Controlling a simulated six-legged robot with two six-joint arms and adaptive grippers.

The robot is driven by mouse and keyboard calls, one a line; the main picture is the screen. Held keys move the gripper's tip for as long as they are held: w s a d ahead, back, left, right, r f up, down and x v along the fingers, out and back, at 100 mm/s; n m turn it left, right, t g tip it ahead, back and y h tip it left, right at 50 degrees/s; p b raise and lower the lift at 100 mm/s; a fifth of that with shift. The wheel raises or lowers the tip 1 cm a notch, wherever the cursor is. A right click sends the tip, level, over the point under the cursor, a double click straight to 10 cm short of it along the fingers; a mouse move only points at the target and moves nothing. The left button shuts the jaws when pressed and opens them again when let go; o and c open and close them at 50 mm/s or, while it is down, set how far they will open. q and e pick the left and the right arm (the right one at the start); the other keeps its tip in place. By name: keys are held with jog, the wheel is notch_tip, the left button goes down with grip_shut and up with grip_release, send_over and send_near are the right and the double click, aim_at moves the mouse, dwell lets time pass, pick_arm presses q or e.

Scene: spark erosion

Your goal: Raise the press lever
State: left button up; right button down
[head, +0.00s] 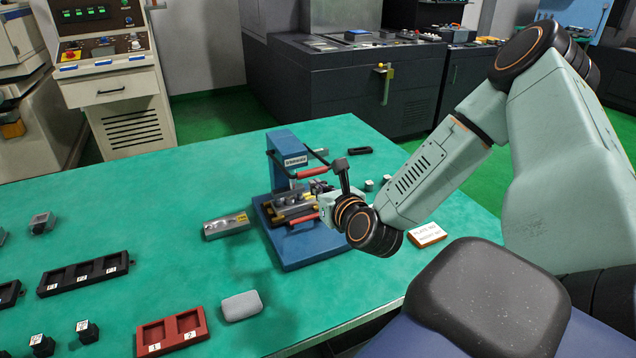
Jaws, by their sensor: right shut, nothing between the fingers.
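The blue press (283,150) stands on the green table. Its lever is a black bent bar that ends in a red grip (312,172) in front of the column. A second red bar (303,218) shows lower, at the front of the press bed; I cannot tell what it belongs to. My right gripper (319,203) comes in from the right and is shut and empty. It is beside the bed, below the red grip, and appears apart from it. Its fingertips are small and partly lost against the press. My left gripper is not in view.
A grey metal block (226,226) lies left of the press. A red two-slot tray (172,334), a grey rounded block (241,306) and a black tray (85,274) lie nearer. A label block (427,234) sits right, under my arm. The table behind the metal block is clear.

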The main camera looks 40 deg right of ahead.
aim_at(312, 172)
jog(key=shift+w, duration=0.15)
jog(key=shift+r+g+p, duration=0.3)
jog(key=shift+r+p, duration=0.4)
jog(key=shift+p, duration=0.1)
jog(key=shift+r, duration=0.1)
jog(key=shift+w+d+r+p, duration=0.1)
jog(key=shift+r+p, duration=0.65)
jog(key=shift+p, duration=0.25)
jog(key=r+g+p, duration=0.1)
jog(key=r+p, duration=0.1)
jog(key=w+r+g+y+p, duration=0.1)
jog(key=r+p, duration=0.1)
jog(key=w+r+g+p, duration=0.1)
jog(key=r+p, duration=0.1)
jog(key=r, duration=0.1)
jog(key=shift+w+d+r+g, duration=0.1)
jog(key=shift+w+d+g, duration=0.15)
jog(key=shift+d+g, duration=0.15)
jog(key=w+d+r, duration=0.3)
jog(key=w+r, duration=0.5)
jog(key=w, duration=0.1)
jog(key=shift+w+y, duration=0.25)
jog(key=shift+y, duration=0.05)
